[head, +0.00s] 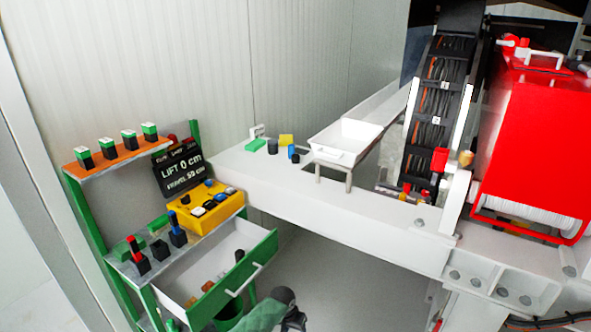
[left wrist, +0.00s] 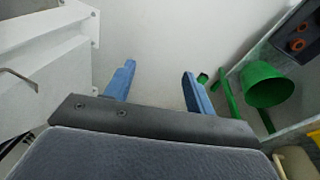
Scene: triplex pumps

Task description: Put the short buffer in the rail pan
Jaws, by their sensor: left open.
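The rail pan appears to be the white tray (head: 347,138) on thin legs on the white beam in the head view. I see no bumper-like part that I can surely name as the short buffer. The open drawer (head: 262,262) of the green rack holds a dark cylinder (head: 239,255) and several small orange-brown parts (head: 207,286), too small to tell apart. My left gripper (left wrist: 157,82) is open, with two blue fingers apart and nothing between them, over bare floor in the left wrist view. My right gripper is not in view.
A green bucket (left wrist: 268,86) stands right of my left gripper. A yellow control box (head: 203,208) sits above the drawer. A red machine (head: 535,140) stands right.

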